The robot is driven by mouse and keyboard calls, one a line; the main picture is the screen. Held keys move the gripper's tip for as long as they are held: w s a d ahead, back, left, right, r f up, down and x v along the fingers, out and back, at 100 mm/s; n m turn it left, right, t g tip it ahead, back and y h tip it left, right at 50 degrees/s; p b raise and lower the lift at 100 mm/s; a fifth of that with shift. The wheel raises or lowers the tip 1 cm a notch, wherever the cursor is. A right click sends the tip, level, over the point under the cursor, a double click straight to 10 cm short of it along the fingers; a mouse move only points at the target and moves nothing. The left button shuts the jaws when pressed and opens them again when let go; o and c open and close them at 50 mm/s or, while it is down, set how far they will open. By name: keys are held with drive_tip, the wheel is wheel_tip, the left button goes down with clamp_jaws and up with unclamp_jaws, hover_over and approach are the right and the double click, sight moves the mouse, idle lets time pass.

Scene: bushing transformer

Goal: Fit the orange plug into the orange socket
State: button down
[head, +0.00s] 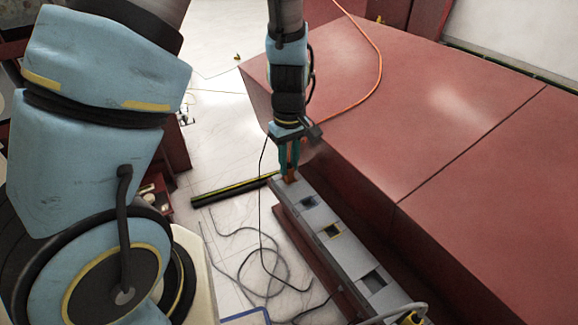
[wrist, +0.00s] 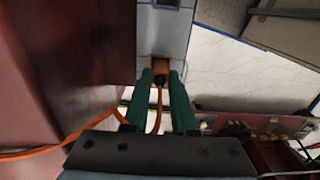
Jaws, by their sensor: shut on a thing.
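My gripper (head: 289,158) points down at the far end of the grey socket strip (head: 318,217). Its two green fingers, also seen in the wrist view (wrist: 160,88), are shut on the orange plug (wrist: 160,67). The plug (head: 291,177) shows as a small orange patch below the fingertips, at the strip's end. An orange cable (wrist: 157,112) runs from the plug back between the fingers. I cannot make out the orange socket apart from the plug, which covers that spot. I cannot tell whether the plug is inside it or only against it.
Other sockets, one blue (head: 308,202) and one yellow-rimmed (head: 331,231), lie along the strip. A yellow plug (head: 411,318) is at the near end. A large red cabinet (head: 440,120) stands right of the strip. Loose dark cables (head: 262,265) lie on the pale floor at left.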

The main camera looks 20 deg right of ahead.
sight(289, 167)
drive_tip(key=shift+f, duration=0.6)
drive_tip(key=shift+f, duration=0.1)
drive_tip(key=c, duration=0.7)
unclamp_jaws()
wheel_tip(289, 167, up, 12)
drive_tip(key=a+m, duration=0.1)
drive_tip(key=a, duration=0.7)
drive_tip(key=a+r+m+t, duration=0.1)
drive_tip(key=a, duration=0.8)
drive_tip(key=w+a+r+m, duration=0.1)
drive_tip(key=a, duration=0.7)
drive_tip(key=shift+w+a+r+t, duration=0.1)
drive_tip(key=shift+a+r+t, duration=0.05)
drive_tip(key=shift+r+t, duration=0.15)
